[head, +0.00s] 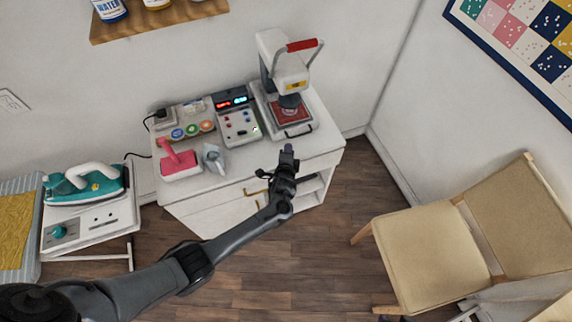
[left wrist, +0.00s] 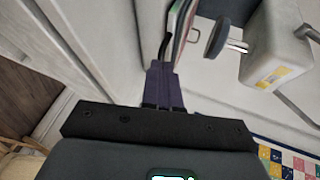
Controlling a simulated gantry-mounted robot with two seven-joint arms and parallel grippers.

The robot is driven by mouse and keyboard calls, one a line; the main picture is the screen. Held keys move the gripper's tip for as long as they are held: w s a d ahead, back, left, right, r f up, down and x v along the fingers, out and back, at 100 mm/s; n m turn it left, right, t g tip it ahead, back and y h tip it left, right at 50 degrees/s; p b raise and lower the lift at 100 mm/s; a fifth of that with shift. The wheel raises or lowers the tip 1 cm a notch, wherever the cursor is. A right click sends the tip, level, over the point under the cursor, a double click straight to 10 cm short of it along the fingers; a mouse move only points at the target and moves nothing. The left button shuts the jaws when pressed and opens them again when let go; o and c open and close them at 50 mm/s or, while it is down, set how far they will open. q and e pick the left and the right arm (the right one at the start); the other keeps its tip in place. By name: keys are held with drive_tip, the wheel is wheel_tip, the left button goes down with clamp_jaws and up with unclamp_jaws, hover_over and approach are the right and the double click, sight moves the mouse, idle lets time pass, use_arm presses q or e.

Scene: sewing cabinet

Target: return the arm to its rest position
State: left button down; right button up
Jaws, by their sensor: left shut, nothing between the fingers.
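My left arm (head: 225,240) reaches in from the lower left of the head view, stretched toward the white cabinet (head: 215,205). My left gripper (head: 288,152) is in front of the cabinet's front edge, before the heat press. It is shut and empty. In the left wrist view its dark purple fingers (left wrist: 160,85) are together with nothing between them, and the press head (left wrist: 278,45) shows beyond them. I cannot tell the exact gap between the fingers and the cabinet. My right gripper is not in view.
The heat press (head: 283,65) with a red handle stands on the cabinet beside a control box (head: 238,127). An iron (head: 85,183) is far left; a chair (head: 430,255) is right. Floor between is clear.

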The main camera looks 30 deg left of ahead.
use_arm(q)
drive_tip(key=p+v, duration=0.1)
drive_tip(key=v, duration=0.9)
drive_tip(key=s+a+f+n+g+h, duration=0.1)
drive_tip(key=s+f+g, duration=0.15)
drive_tip(key=s, duration=0.45)
drive_tip(key=s+a+f+n+g+h, duration=0.1)
drive_tip(key=s+f, duration=0.3)
drive_tip(key=s, duration=0.4)
drive_tip(key=s+d+r+n+g+h, duration=0.2)
drive_tip(key=s+r+n+g+h, duration=0.3)
drive_tip(key=s+r+n, duration=0.7)
wheel_tip(320, 180, up, 22)
drive_tip(key=s+m+y+p, duration=0.1)
drive_tip(key=m+p, duration=0.1)
drive_tip(key=p, duration=1.7)
drive_tip(key=shift+s+r+m+g, duration=0.2)
drive_tip(key=shift+m+g, duration=0.1)
drive_tip(key=shift+g, duration=0.15)
drive_tip(key=shift+d, duration=0.1)
